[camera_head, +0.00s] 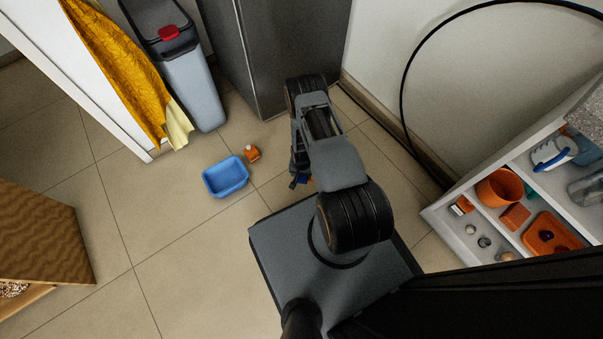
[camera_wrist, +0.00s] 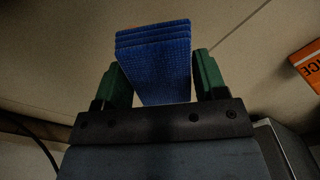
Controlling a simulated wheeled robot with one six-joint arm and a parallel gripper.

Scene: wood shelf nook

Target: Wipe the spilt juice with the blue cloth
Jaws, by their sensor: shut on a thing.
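My gripper (camera_wrist: 160,72) is shut on the blue cloth (camera_wrist: 153,45), a folded stack held between its green fingers in the wrist view. In the head view my gripper (camera_head: 298,181) is low over the floor to the right of the blue tub, mostly hidden by my arm. A bit of blue shows at its tip. A small orange patch (camera_head: 311,182) shows beside it, which may be the spilt juice; my arm covers most of that spot. An orange carton (camera_head: 252,154) stands on the floor, and its lettered side shows in the wrist view (camera_wrist: 309,66).
A blue tub (camera_head: 226,190) sits left of the carton. A grey bin (camera_head: 194,90) and a yellow cloth (camera_head: 120,65) are at the upper left. A dark cabinet (camera_head: 265,50) stands behind. A shelf (camera_head: 433,215) with several items is at right.

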